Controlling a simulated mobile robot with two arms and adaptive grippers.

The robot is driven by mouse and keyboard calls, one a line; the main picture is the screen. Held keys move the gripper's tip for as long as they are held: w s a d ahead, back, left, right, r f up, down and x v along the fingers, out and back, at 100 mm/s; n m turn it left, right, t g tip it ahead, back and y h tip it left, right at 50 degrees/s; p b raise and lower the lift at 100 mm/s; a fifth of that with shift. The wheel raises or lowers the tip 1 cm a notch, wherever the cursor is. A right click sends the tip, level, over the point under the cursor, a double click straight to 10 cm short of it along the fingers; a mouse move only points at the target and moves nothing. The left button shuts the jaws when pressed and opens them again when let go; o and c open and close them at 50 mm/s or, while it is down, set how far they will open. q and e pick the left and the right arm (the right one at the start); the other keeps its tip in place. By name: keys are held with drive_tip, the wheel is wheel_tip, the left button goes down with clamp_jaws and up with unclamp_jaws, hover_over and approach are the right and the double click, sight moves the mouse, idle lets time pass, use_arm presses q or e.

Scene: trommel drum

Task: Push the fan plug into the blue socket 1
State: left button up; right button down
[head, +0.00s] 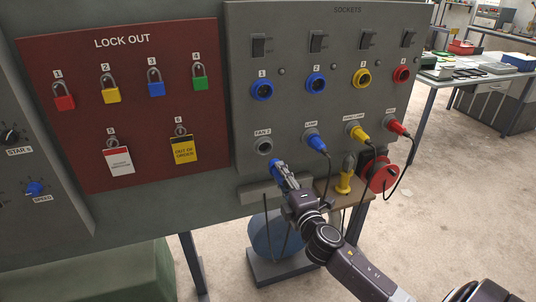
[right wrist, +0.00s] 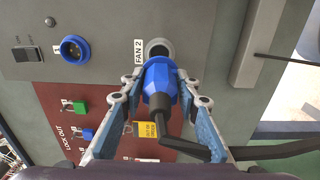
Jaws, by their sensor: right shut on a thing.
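The blue fan plug (right wrist: 158,78) is between the fingers of my right gripper (head: 284,178), which is shut on it; the fingers flank it in the right wrist view (right wrist: 155,95). A dark cable bends away from its back. The plug's nose points at the panel, just below the grey round holder labelled FAN 2 (head: 264,146), whose dark opening shows; in the head view the plug looks apart from it. Blue socket 1 (head: 262,89) is higher on the panel, above the holder, and is empty; its blue ring also shows in the right wrist view (right wrist: 74,48). My left gripper is not in view.
Empty blue socket 2 (head: 316,83), yellow socket 3 (head: 361,78) and red socket 4 (head: 401,74) line the panel. Blue (head: 316,142), yellow (head: 357,133) and red (head: 396,127) plugs with hanging cables sit below. The red lockout board (head: 130,172) is at left.

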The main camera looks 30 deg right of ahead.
drive_tip(key=shift+r, duration=0.15)
drive_tip(key=w+r+p, duration=0.2)
drive_tip(key=r+p, duration=0.7)
drive_tip(key=r, duration=0.1)
drive_tip(key=w+d+r+p, duration=0.1)
drive_tip(key=w+r+p, duration=0.1)
drive_tip(key=r+p, duration=0.6)
drive_tip(key=shift+r+p, duration=0.35)
drive_tip(key=shift+r, duration=0.55)
drive_tip(key=shift+w, duration=0.1)
drive_tip(key=shift+b+x, duration=0.45)
drive_tip(key=shift+x, duration=2.3)
drive_tip(key=shift+w+d, duration=0.15)
drive_tip(key=shift+w, duration=0.25)
drive_tip(key=c, duration=1.4)
unclamp_jaws()
drive_tip(key=shift+s, duration=0.1)
